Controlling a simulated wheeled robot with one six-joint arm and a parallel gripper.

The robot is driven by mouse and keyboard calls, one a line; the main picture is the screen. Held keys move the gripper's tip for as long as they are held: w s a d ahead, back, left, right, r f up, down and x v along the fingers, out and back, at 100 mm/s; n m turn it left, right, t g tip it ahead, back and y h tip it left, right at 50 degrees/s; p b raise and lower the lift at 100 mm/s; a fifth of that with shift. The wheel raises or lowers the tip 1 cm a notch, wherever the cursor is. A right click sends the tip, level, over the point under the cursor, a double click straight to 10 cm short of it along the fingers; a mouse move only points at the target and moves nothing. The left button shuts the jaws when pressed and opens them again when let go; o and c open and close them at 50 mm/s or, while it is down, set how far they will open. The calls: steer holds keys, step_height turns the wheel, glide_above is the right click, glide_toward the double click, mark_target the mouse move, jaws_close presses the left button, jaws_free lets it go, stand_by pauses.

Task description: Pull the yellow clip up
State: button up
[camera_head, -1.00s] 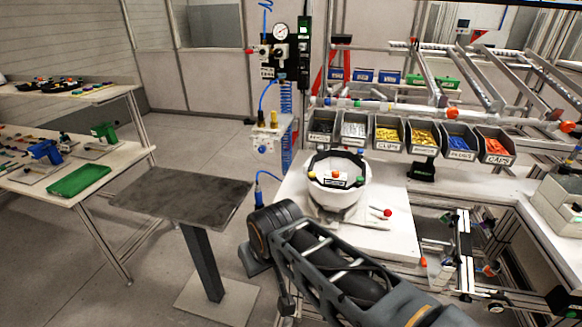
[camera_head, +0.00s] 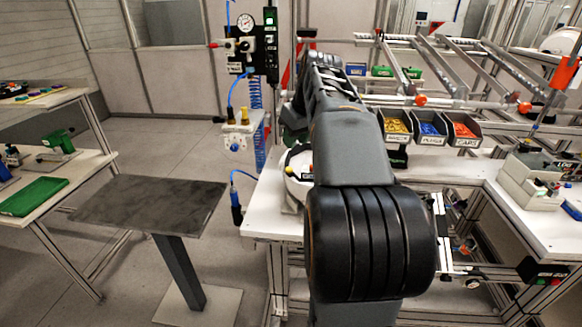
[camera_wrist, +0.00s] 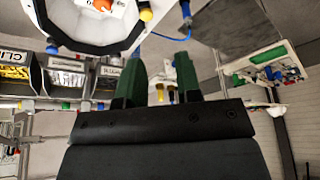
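The white helmet shell (camera_head: 294,188) stands on the white table, mostly hidden behind my arm in the head view. In the wrist view the shell (camera_wrist: 60,40) fills the upper left, with a black inner rim. A small yellow piece (camera_wrist: 146,15) sits at its right rim; it looks like the yellow clip, but its shape is unclear. My gripper (camera_wrist: 158,78) has two dark green fingers, apart and empty. It is open, below and right of the yellow piece in the wrist view, not visibly touching it. My arm hides most of the gripper in the head view.
Parts bins with yellow (camera_head: 397,125), blue (camera_head: 431,130) and red (camera_head: 464,131) contents line the table's back. A pneumatic panel (camera_head: 245,45) with a blue coiled hose stands behind left.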

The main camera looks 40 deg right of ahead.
mark_target(289, 169)
steer(key=x, duration=0.4)
steer(key=d+x, duration=0.1)
steer(key=x, duration=0.3)
steer(key=d+x, duration=0.1)
steer(key=x, duration=0.4)
steer(key=shift+w+d+r, duration=0.1)
steer(key=shift+w+d, duration=0.05)
steer(key=shift+w, duration=0.05)
